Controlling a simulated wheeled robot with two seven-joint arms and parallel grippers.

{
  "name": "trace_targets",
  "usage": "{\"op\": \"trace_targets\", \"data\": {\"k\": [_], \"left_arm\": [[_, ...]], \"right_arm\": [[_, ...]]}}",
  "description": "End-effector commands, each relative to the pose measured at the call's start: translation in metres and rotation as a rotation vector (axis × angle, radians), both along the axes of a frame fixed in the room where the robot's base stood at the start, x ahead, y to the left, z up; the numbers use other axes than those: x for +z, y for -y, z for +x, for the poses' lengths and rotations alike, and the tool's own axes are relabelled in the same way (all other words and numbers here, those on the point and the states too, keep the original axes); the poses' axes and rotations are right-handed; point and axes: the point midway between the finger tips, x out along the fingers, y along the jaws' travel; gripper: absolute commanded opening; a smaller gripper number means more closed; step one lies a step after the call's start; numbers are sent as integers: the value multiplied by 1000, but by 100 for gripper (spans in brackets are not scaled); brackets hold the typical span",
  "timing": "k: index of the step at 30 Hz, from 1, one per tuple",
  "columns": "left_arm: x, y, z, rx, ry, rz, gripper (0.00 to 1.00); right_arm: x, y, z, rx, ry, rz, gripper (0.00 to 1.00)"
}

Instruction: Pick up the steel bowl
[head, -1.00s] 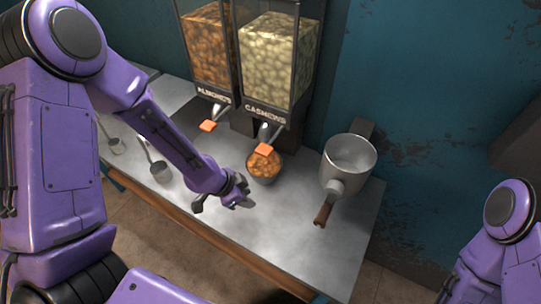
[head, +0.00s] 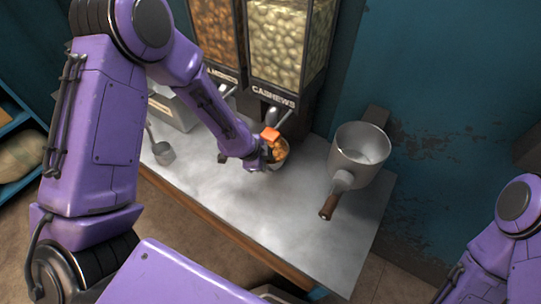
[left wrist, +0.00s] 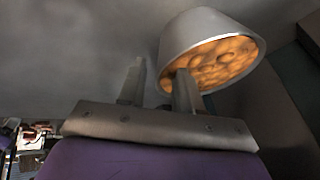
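The steel bowl (left wrist: 190,32) holds orange-brown nuts (left wrist: 215,62). In the head view the bowl (head: 284,154) stands on the counter below the cashew dispenser, partly hidden by my left gripper (head: 262,160). In the left wrist view my left gripper (left wrist: 158,85) has its fingers apart. One finger overlaps the bowl's rim and nuts; the other is outside the bowl, with a gap between it and the wall. I cannot tell whether either finger touches the bowl. My right gripper is out of view; only part of that arm shows at the right edge.
Almond (head: 213,35) and cashew (head: 287,42) dispensers stand behind the bowl, an orange lever tab (head: 271,134) close above it. A large grey pot (head: 350,160) with a wooden handle stands to the right. A small metal scoop (head: 163,153) lies left. The front counter (head: 265,210) is clear.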

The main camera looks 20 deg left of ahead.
Motion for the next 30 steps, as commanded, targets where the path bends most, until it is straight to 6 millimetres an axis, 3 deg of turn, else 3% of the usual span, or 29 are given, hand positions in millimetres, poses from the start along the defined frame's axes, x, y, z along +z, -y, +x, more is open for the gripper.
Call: {"op": "trace_targets", "data": {"k": [2, 6, 30], "left_arm": [[0, 0, 0, 0, 0, 0, 34], [0, 0, 0, 1, 0, 0, 0], [0, 0, -1, 1, -2, 0, 0]], "right_arm": [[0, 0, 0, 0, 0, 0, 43], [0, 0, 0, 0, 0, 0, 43], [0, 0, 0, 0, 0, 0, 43]]}}
